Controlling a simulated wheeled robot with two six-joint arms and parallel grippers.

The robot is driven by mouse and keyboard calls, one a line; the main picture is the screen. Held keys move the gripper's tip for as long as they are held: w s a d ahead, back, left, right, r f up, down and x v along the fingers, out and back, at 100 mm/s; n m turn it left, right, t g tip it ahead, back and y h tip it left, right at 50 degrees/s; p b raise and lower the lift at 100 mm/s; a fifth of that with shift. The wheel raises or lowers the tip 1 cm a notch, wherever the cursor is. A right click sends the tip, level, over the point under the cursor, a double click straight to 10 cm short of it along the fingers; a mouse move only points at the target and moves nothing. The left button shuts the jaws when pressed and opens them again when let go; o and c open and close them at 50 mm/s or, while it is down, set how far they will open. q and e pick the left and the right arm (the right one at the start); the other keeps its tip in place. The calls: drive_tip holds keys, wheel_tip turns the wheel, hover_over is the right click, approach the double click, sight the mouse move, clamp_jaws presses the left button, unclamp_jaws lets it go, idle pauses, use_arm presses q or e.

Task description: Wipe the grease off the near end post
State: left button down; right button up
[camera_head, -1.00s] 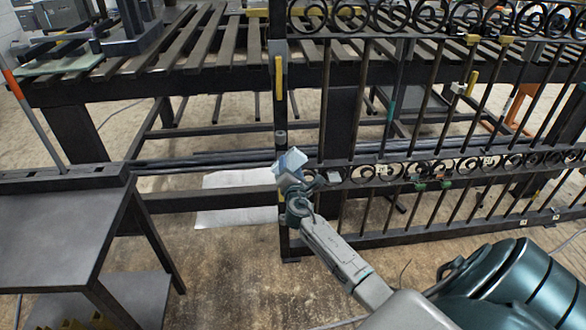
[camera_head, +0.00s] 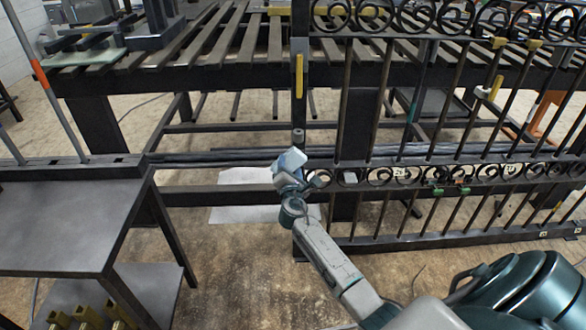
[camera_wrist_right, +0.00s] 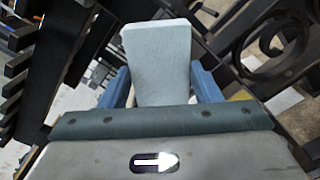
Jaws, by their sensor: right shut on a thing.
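The near end post (camera_head: 299,112) of the gate is a dark upright bar in the middle of the head view. A yellow strip (camera_head: 299,75) sits on its upper part; I cannot tell whether it is grease. My right gripper (camera_head: 289,172) is shut on a pale blue-grey wiping pad (camera_head: 291,159), which is at the post's left edge below mid-height. I cannot tell whether they touch. In the right wrist view the pad (camera_wrist_right: 158,62) stands up between the blue fingers. No grease is clearly visible. My left gripper is out of view.
The scrollwork gate (camera_head: 400,172) with dark bars extends right from the post. A slatted dark bench (camera_head: 220,78) stands behind. A grey table (camera_head: 65,225) is at the left. A white sheet (camera_head: 235,214) lies on the floor behind the post.

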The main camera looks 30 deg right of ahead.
drive_tip(key=p+v, duration=0.1)
drive_tip(key=v, duration=0.5)
drive_tip(key=shift+p, duration=0.3)
drive_tip(key=shift+s, duration=0.1)
drive_tip(key=v, duration=0.3)
idle(0.5)
drive_tip(key=shift+p, duration=0.3)
